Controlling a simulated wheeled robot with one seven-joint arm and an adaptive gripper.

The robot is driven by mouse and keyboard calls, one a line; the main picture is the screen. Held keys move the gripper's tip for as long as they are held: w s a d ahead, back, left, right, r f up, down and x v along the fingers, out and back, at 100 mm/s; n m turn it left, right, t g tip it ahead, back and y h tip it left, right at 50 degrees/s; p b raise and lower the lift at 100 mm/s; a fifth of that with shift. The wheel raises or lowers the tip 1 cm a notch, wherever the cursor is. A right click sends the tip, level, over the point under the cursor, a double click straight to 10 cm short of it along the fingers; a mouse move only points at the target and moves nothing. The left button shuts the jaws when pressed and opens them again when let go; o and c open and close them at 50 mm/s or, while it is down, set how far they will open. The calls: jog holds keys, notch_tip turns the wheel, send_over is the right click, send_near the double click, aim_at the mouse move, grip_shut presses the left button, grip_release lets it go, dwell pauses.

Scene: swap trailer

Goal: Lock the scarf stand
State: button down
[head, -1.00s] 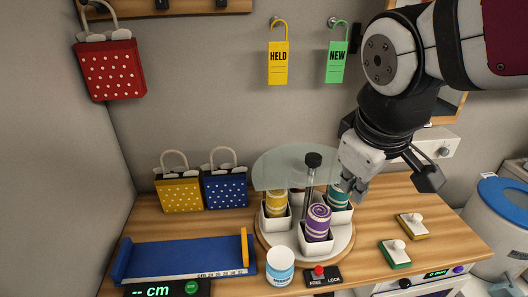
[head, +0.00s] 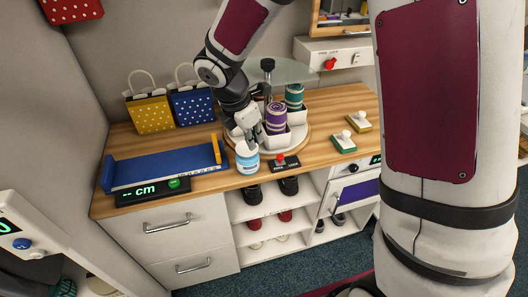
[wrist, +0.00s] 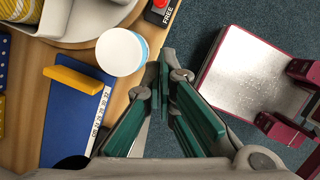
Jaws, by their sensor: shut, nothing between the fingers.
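The scarf stand is a round wooden turntable (head: 303,142) with white cups of rolled scarves: a purple one (head: 276,118), a teal one (head: 294,96), and others hidden by my arm. A black post with a knob (head: 267,65) and a glass disc rise from it. The black FREE/LOCK switch (head: 287,167) sits at the counter's front edge. Its red knob (head: 281,158) looks nearer the FREE end; it also shows in the wrist view (wrist: 159,4). My gripper (head: 256,140) is shut and empty, left of the switch, above or beside the white-and-blue jar (head: 247,160).
The jar (wrist: 122,50) is close to my fingers in the wrist view. A blue measuring tray (head: 160,170) with a yellow end lies to the left. Two stamps (head: 343,142) lie to the right. Dotted bags (head: 151,112) stand behind. Floor lies beyond the counter edge.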

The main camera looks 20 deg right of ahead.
aim_at(280, 159)
jog(key=shift+s+a+f+n, duration=0.1)
jog(key=shift+a+f+n, duration=0.3)
jog(key=shift+f, duration=0.4)
jog(key=shift+f, duration=0.1)
jog(key=x, duration=0.3)
jog(key=d+x, duration=0.1)
jog(key=x, duration=0.3)
jog(key=d+x, duration=0.1)
jog(key=x, duration=0.3)
jog(key=shift+w+r+p, duration=0.4)
jog(key=shift+w+d+f, duration=0.2)
jog(key=shift+w+d, duration=0.2)
jog(key=shift+d, duration=0.2)
